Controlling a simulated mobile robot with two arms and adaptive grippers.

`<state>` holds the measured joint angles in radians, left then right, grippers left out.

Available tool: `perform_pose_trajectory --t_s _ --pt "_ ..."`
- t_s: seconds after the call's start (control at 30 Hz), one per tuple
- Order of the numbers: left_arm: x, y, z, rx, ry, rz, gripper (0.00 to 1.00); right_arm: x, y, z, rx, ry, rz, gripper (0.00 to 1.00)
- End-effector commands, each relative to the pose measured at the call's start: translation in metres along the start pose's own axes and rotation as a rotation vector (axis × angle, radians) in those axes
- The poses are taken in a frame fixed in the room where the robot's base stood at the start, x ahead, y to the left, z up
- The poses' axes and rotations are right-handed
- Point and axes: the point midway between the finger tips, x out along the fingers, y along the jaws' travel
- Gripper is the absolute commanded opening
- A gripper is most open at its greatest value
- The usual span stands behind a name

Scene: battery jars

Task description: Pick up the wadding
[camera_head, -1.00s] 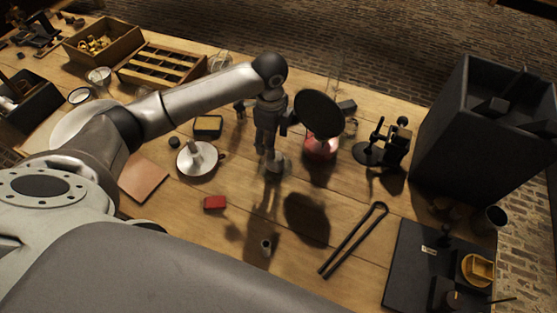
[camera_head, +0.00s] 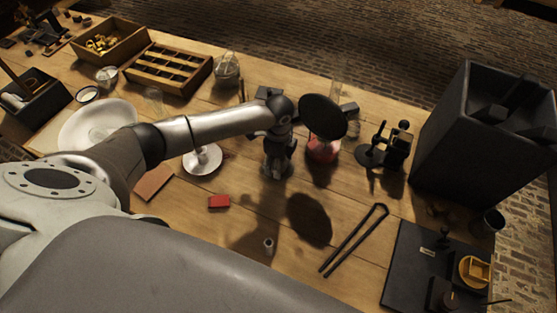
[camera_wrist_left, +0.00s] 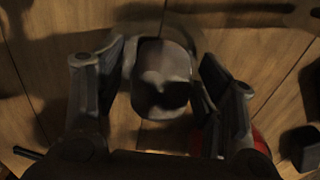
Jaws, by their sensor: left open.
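What looks like the wadding, a pale grey rounded lump (camera_wrist_left: 163,75), lies between the fingers of my left gripper (camera_wrist_left: 158,88) in the left wrist view. The fingers are apart, one on each side of it, with a gap showing on both sides. In the head view my left gripper (camera_head: 277,168) points down at the middle of the wooden table and largely hides the lump. I cannot tell the exact height of the fingertips above the table. My right gripper is not in view.
A dark round disc (camera_head: 322,114) above a red base (camera_head: 322,150) stands close right of my gripper. A white dish (camera_head: 215,165) is to the left. A red block (camera_head: 219,202) and black tongs (camera_head: 354,240) lie nearer. A tall black box (camera_head: 470,140) stands right.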

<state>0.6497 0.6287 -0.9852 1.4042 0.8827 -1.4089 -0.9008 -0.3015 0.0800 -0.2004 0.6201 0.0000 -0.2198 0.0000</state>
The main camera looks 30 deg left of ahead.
Motion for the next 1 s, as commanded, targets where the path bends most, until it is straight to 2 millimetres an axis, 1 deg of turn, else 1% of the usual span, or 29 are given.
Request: perform_pose_trajectory --t_s 0.17,0.47,0.57,0.6,0.83,1.0 --pt "0.0003 0.0 -0.0001 0.0 0.0 0.0 0.62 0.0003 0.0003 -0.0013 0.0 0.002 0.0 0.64" --pt "0.0006 0.0006 0.0 0.0 0.0 0.002 0.25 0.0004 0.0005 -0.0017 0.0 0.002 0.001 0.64" --pt "0.0011 0.0011 0.0001 0.0 -0.001 0.003 0.24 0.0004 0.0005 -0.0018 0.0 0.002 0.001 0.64" --pt "0.0012 0.0013 0.0002 0.0 -0.001 0.004 0.22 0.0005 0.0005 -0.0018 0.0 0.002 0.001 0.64" --pt "0.0017 0.0023 0.0004 0.001 -0.002 0.006 0.22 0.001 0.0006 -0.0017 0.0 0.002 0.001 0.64" --pt "-0.0048 0.0014 0.0002 0.0 0.0 0.004 0.22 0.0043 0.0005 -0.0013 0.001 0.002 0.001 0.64"
